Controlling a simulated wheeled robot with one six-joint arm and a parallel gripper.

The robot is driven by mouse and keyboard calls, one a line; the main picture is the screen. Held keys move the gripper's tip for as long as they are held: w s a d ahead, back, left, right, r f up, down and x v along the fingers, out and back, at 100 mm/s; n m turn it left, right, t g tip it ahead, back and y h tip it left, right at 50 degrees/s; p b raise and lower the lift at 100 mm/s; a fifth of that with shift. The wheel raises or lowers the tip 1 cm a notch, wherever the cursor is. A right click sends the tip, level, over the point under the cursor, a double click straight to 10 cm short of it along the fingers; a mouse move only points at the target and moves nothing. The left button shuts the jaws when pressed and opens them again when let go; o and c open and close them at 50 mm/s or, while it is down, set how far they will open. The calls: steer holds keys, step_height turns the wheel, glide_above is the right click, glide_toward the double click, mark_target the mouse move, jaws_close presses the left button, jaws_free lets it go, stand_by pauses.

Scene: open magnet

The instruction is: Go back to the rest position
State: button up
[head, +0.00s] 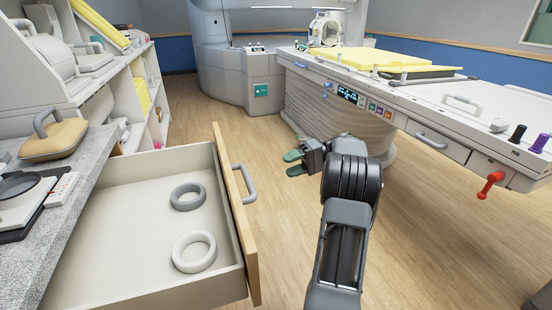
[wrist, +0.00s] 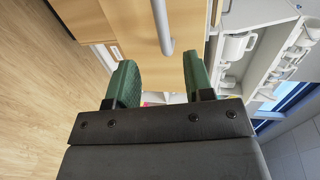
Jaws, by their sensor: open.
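My gripper (head: 291,163) is open and empty in the head view, in free air to the right of the open drawer's wooden front (head: 236,215). Its green fingers are spread apart in the wrist view (wrist: 158,82). The grey drawer handle (head: 245,184) is left of the fingertips and apart from them in the head view. In the wrist view the handle (wrist: 162,28) shows ahead, above the gap between the fingers. My dark arm reaches up from the bottom of the head view.
The drawer stands open with a dark grey ring (head: 188,197) and a white ring (head: 194,252) inside. A patient table (head: 440,115) with a red lever (head: 490,184) is at right. A counter (head: 75,185) is at left. Wood floor (head: 225,115) is clear between.

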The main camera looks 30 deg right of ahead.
steer(key=s+a+r+g+h+p, duration=0.2)
steer(key=a+r+h+p, duration=0.2)
steer(key=a+r+p, duration=0.4)
steer(key=s+a+r+g+h+p, duration=0.25)
steer(key=a+r+p, duration=0.35)
steer(key=a, duration=0.4)
steer(key=s+a+r+n+t+h+p, duration=0.1)
steer(key=s+a+r+t+h+p, duration=0.1)
steer(key=s+r+h+p, duration=0.1)
steer(key=s+a+r+n+t+h+p, duration=0.2)
steer(key=s+a+r+h+p, duration=0.1)
steer(key=s+h+p, duration=0.3)
steer(key=s+r+p, duration=0.1)
steer(key=s+p, duration=0.1)
steer(key=p, duration=0.2)
steer(key=shift+a+r+p, duration=0.15)
steer(key=shift+a+p, duration=0.1)
steer(key=shift+p, duration=0.05)
steer(key=shift+c, duration=0.5)
steer(key=shift+a, duration=0.1)
